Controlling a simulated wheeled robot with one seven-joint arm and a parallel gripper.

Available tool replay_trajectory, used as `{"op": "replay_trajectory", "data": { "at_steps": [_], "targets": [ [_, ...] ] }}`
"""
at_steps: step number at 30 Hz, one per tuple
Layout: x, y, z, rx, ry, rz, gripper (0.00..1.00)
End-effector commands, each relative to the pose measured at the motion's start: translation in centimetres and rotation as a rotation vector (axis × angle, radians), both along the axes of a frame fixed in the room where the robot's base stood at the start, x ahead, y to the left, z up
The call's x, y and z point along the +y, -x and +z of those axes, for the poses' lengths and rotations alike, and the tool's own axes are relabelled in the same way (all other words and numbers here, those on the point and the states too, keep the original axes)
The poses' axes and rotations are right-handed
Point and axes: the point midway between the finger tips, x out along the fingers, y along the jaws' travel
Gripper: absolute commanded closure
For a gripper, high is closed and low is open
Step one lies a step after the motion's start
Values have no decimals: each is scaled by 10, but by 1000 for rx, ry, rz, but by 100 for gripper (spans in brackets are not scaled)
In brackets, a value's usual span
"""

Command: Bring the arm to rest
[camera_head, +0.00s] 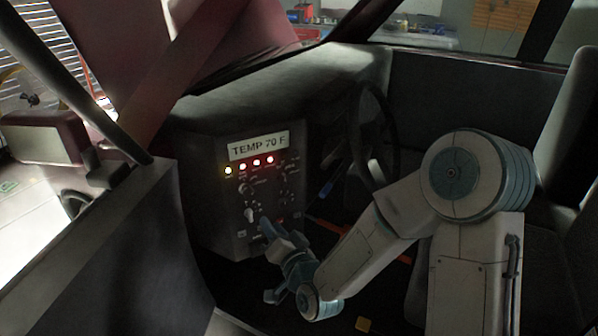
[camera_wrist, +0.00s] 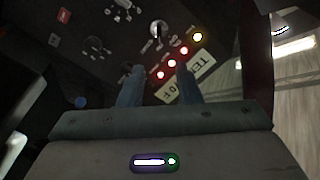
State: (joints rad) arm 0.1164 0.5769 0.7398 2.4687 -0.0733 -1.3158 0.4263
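My arm (camera_head: 375,240) reaches from the right, bent at the elbow, with its forearm sloping down to the left. My gripper (camera_head: 268,226) is low in front of the control panel (camera_head: 215,190), near its lower right part. In the wrist view, the two blue-grey fingers of my gripper (camera_wrist: 158,76) stand apart with nothing between them. Beyond them the panel shows tilted, with several lit lamps, knobs and the "TEMP 70 F" label (camera_wrist: 190,80). Whether a fingertip touches the panel I cannot tell.
A steering wheel (camera_head: 378,135) stands behind my arm, and dark seats (camera_head: 560,190) are at the right. A grey door panel (camera_head: 130,250) is at the left. The dark dashboard (camera_head: 300,85) runs above the panel.

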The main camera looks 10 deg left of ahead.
Motion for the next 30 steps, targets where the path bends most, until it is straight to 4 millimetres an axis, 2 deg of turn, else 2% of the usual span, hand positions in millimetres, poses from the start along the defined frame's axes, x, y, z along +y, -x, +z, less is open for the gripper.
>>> {"op": "replay_trajectory", "data": {
  "at_steps": [4, 8, 11, 17, 23, 26, 30],
  "targets": [
    [-5, -2, 2, 10, 56, 2, 69],
    [-19, -6, 5, 48, 209, 7, 69],
    [-39, -7, 7, 98, 359, 4, 69],
    [-91, -1, 19, 227, 623, -22, 69],
    [-151, 23, 44, 390, 822, -60, 69],
    [-180, 42, 61, 482, 894, -75, 69],
    [-218, 77, 86, 621, 964, -87, 69]
  ]
}}
